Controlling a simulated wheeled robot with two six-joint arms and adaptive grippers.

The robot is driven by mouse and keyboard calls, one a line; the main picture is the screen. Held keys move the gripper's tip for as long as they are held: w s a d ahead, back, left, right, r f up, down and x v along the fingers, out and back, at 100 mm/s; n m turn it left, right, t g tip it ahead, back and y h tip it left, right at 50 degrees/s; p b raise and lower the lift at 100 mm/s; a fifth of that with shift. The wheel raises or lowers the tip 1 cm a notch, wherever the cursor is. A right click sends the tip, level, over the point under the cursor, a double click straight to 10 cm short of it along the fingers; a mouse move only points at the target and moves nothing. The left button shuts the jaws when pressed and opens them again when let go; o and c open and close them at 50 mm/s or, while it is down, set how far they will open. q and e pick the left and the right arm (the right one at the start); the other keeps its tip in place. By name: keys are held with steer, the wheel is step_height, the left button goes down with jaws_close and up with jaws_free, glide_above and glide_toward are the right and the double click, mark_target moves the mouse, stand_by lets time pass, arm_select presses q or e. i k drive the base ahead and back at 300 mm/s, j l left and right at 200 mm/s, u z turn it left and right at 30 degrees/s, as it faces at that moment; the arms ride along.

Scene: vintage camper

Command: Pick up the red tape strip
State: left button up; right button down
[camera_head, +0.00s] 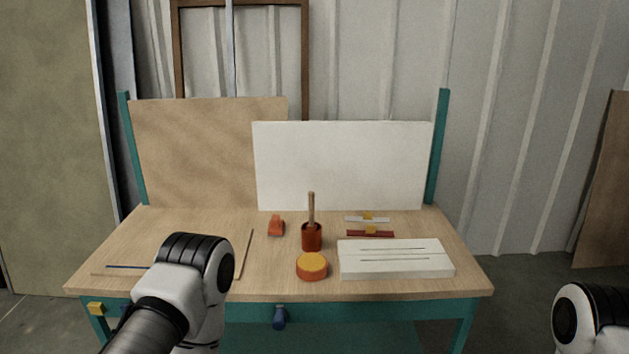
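The red tape strip (384,235) lies near the back right of the wooden workbench (200,285). It is a thin dark red bar with a small yellow piece at its middle. It lies just behind the white slotted block (395,267) and in front of a similar pale strip (353,219). Nothing covers it. Only joints and links of my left arm show at the lower left, in front of the bench, and of my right arm at the lower right edge. Neither gripper's fingers can be seen.
A red pot (312,238) with an upright wooden handle stands left of the strip. An orange round tin (312,266) with a yellow top and a small orange object (276,226) are nearby. A white board (343,165) and a tan board (200,150) stand along the back.

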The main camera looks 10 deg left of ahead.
mark_target(371, 231)
steer(key=u, duration=1.55)
steer(key=z, duration=1.5)
steer(key=i+l+z, duration=0.15)
steer(key=i, duration=0.3)
steer(key=i+l+z, duration=0.15)
steer(key=i, duration=0.3)
steer(key=l, duration=0.1)
